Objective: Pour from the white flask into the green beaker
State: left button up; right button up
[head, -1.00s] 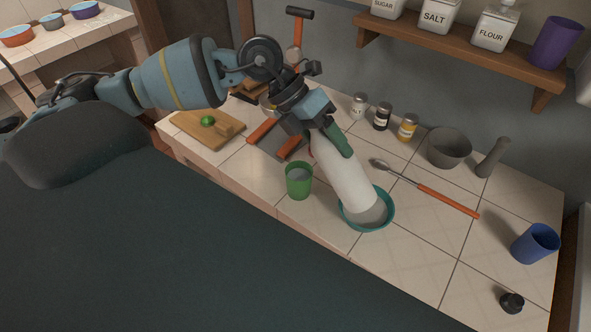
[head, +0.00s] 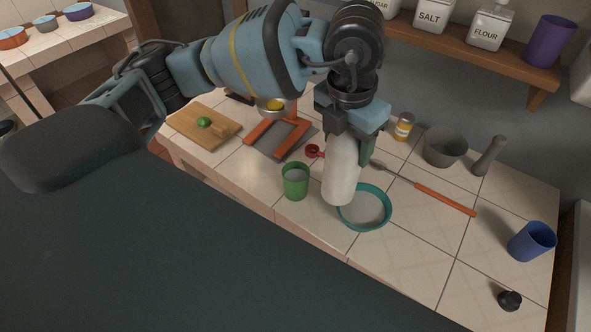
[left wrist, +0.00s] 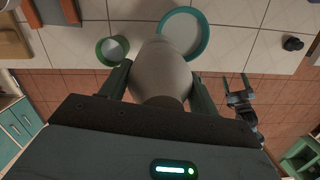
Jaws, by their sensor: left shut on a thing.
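My left gripper (head: 348,150) is shut on the white flask (head: 341,178), which hangs nearly upright below it. The flask's lower end shows just right of the green beaker (head: 296,184) and overlaps the left rim of the teal dish in the picture; I cannot tell its height above the counter. The beaker stands upright, with a pale grey inside. In the left wrist view the flask (left wrist: 160,75) sits between both fingers, with the beaker (left wrist: 112,50) at upper left. My right gripper (left wrist: 236,82) shows there with fingers apart, beyond the counter edge.
The teal dish (head: 388,212) lies close right of the beaker. A spoon with an orange handle (head: 445,199), a grey mortar (head: 446,148), a blue cup (head: 531,242) and a black stopper (head: 510,301) are farther right. A cutting board (head: 190,124) is left. The counter's front right is mostly clear.

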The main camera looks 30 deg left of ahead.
pick_arm(q)
jog(key=shift+d+r, duration=0.1)
jog(key=shift+r, duration=2.45)
